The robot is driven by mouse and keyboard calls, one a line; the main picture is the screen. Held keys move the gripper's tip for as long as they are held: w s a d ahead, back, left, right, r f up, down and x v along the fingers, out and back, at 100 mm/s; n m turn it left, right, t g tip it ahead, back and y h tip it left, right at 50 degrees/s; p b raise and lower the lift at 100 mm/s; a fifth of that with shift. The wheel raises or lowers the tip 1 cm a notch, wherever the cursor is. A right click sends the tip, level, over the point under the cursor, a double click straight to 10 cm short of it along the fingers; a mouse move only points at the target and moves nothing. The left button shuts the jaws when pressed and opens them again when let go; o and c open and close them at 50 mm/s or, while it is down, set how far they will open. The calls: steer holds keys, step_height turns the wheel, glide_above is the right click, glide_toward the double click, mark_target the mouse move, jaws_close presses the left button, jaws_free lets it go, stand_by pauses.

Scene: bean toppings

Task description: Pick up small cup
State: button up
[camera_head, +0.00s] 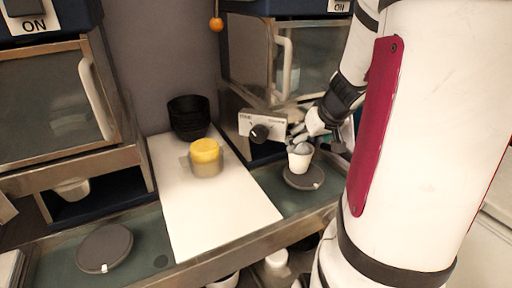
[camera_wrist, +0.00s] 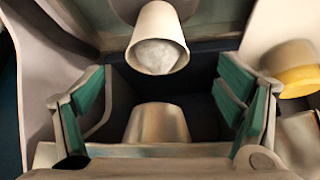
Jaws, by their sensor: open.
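A small white cup (camera_head: 300,162) stands upright on a dark round disc (camera_head: 304,181) at the right of the counter. Something pale grey shows in its mouth. My gripper (camera_head: 297,138) is just above and behind the cup in the head view, and its fingertips partly merge with the cup's rim there. In the wrist view the cup (camera_wrist: 157,25) is at the top centre, beyond the fingers. My gripper (camera_wrist: 165,95) is open there, with teal pads wide apart on both sides. A metallic tapered shape sits low between them; I cannot tell what it is.
A yellow-topped container (camera_head: 206,152) stands on the white board (camera_head: 210,215), left of the cup. Black stacked bowls (camera_head: 188,116) are behind it. A machine with a black knob (camera_head: 260,133) is close to my gripper. Another dark disc (camera_head: 103,248) lies at the left.

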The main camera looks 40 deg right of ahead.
mark_target(304, 144)
steer(key=shift+b+x, duration=0.35)
steer(key=shift+x, duration=2.55)
steer(key=shift+d+r, duration=0.15)
steer(key=shift+d, duration=0.05)
steer(key=shift+c, duration=0.5)
steer(key=c, duration=1.7)
steer(key=shift+r+p, duration=0.35)
steer(key=shift+r, duration=0.1)
steer(key=shift+c, duration=0.2)
steer(key=shift+r, duration=0.35)
steer(key=shift+s, duration=0.1)
